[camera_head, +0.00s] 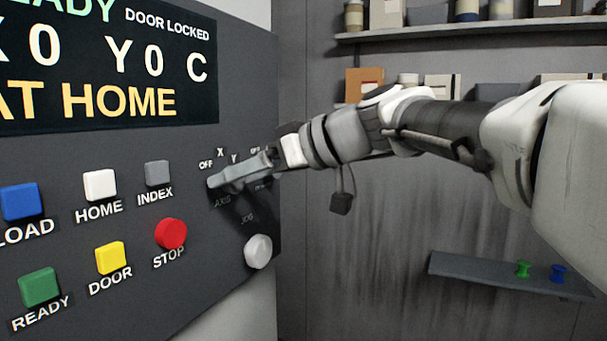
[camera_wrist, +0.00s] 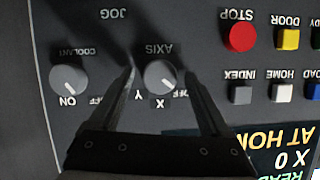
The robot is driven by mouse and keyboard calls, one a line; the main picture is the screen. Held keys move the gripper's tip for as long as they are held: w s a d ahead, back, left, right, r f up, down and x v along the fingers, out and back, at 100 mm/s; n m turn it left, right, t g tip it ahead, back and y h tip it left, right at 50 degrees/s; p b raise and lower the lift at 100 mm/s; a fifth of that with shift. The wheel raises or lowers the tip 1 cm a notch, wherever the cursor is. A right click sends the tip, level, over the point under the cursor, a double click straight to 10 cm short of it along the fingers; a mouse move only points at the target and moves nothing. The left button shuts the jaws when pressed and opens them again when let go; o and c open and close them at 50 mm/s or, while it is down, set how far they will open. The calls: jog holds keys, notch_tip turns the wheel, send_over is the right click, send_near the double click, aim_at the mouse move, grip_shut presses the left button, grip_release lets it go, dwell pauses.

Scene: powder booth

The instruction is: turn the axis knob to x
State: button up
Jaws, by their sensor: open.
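The axis knob (camera_wrist: 160,76) is a round grey knob on the dark control panel, seen upside down in the wrist view. My gripper (camera_wrist: 159,71) is open, with one finger on each side of the knob. I cannot tell whether the fingers touch it. In the head view my gripper (camera_head: 216,183) reaches the panel just below the OFF, X and Y labels and hides the axis knob.
A coolant knob (camera_wrist: 68,78) sits beside the axis knob. A pale knob (camera_head: 258,251) is lower on the panel. The red STOP button (camera_head: 171,233) and grey INDEX button (camera_head: 157,173) are close by. The display (camera_head: 105,65) reads AT HOME and DOOR LOCKED.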

grip_shut()
dwell(0.4)
jog(key=m+g+y, duration=0.1)
jog(key=m, duration=0.1)
jog(key=m+g, duration=0.1)
jog(key=m, duration=0.1)
jog(key=m+g+y, duration=0.1)
jog(key=m, duration=0.1)
jog(key=shift+w+d+f+m+g+y, duration=0.1)
jog(key=shift+w+d+m+g+y, duration=0.05)
jog(key=shift+w+m+g+y, duration=0.2)
dwell(0.6)
grip_release()
jog(key=shift+s, duration=0.1)
